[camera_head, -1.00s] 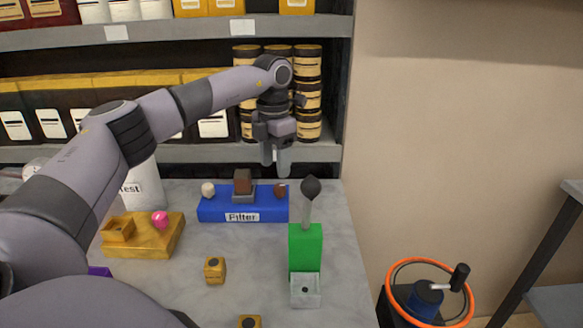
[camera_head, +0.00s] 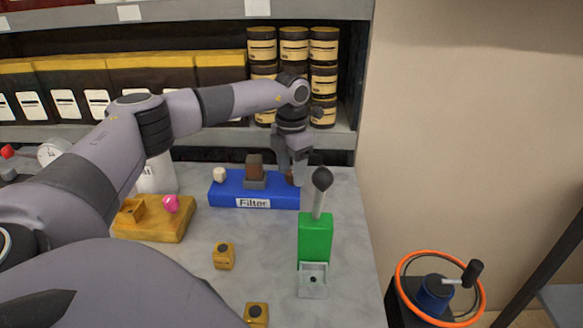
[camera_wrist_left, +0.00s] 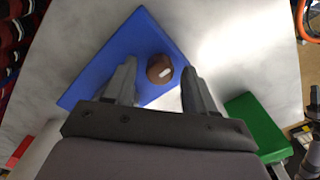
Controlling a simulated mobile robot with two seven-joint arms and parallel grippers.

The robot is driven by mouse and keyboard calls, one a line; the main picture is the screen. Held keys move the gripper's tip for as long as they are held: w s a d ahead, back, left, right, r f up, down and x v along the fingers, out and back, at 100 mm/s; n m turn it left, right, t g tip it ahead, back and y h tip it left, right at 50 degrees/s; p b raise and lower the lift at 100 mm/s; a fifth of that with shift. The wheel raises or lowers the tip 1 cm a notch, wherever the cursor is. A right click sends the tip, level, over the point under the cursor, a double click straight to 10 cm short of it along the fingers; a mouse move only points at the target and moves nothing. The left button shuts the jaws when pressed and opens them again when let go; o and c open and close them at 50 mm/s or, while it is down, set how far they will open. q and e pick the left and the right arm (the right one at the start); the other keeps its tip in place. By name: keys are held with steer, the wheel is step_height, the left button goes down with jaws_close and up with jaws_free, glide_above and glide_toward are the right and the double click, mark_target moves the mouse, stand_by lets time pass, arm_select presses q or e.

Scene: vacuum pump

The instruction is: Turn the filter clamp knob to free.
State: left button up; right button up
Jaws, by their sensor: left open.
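The blue filter base (camera_head: 228,198) with its "Filter" label lies on the table in the head view. It carries a white knob (camera_head: 219,174) at its left end, a brown block (camera_head: 255,168) in the middle, and a red-brown knob (camera_head: 290,177) at its right end. My left gripper (camera_head: 293,176) points down over the right end and partly hides that knob. In the left wrist view the round brown knob (camera_wrist_left: 160,69) with a white mark shows between the open fingertips (camera_wrist_left: 160,76), with gaps on both sides. My right gripper is out of view.
A green block (camera_head: 315,236) with an upright black-tipped lever (camera_head: 322,181) stands close to the right of the filter. A yellow block with a pink knob (camera_head: 171,203) is at left. Small yellow cubes (camera_head: 224,256) lie in front. Shelves stand behind.

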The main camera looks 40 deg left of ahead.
arm_select(q)
steer(key=shift+c, duration=0.4)
jaws_close()
steer(key=m+p, duration=0.2)
steer(key=m, duration=0.1)
steer(key=shift+r+m, duration=0.15)
steer(key=shift+m, duration=0.25)
steer(key=m+p, duration=0.1)
steer(key=m, duration=0.8)
steer(key=shift+p, duration=0.4)
steer(key=m, duration=0.5)
steer(key=shift+w, duration=0.1)
